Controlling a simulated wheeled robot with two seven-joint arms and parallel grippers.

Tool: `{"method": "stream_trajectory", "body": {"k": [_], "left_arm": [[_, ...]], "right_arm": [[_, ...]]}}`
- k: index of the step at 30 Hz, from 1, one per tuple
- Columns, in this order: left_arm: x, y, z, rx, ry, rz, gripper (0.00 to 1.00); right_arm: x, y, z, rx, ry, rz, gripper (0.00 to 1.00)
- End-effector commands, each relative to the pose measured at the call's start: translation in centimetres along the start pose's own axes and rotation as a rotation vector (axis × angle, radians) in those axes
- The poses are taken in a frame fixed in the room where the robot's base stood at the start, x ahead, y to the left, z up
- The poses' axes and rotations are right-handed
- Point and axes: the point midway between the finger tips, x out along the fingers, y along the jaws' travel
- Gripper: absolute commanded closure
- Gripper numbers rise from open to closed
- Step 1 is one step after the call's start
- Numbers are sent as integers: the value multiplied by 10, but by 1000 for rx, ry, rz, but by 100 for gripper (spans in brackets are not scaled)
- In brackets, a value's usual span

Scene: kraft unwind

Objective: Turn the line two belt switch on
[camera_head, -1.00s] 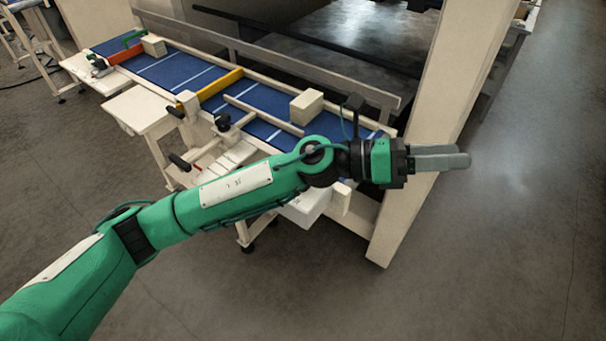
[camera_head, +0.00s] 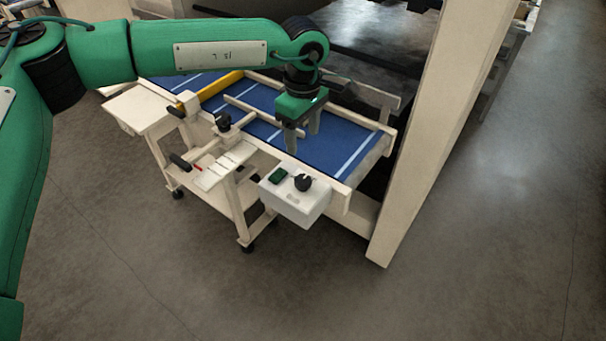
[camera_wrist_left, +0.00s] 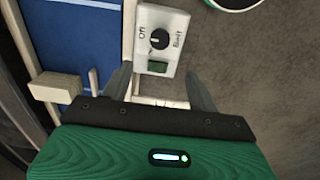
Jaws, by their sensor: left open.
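The belt switch is a black rotary knob (camera_head: 302,183) on a white control box (camera_head: 297,204) at the near end of the blue conveyor. In the left wrist view the knob (camera_wrist_left: 158,39) sits beside the printed words "Off" and "Belt", with a small green window (camera_wrist_left: 157,66) below it. I cannot clearly tell which way its pointer faces. My left gripper (camera_head: 304,140) points down over the belt's near edge, behind and above the knob. Its fingers (camera_wrist_left: 160,86) are open and empty, apart from the knob. My right gripper is not in view.
The blue belt (camera_head: 335,143) has a raised cream frame. A side table with a black-handled clamp (camera_head: 180,161) stands left of the control box. A thick cream post (camera_head: 425,150) rises at right. The floor in front is clear.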

Motion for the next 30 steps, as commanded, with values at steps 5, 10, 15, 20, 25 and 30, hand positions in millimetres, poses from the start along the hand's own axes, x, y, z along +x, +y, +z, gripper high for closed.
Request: {"method": "stream_trajectory", "body": {"k": [5, 10, 15, 20, 25, 30], "left_arm": [[20, -1, 0, 1, 2, -5, 40], [54, -1, 0, -1, 0, -5, 40], [90, 0, 1, -1, 0, -4, 40], [117, 0, 0, -1, 0, -3, 40], [132, 0, 1, 0, -1, -1, 40], [136, 0, 0, 0, 0, 0, 40]], "right_arm": [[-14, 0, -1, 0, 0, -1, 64], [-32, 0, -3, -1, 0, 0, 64], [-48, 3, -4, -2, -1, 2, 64], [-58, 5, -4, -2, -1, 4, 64], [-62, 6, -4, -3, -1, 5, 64], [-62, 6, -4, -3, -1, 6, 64]]}}
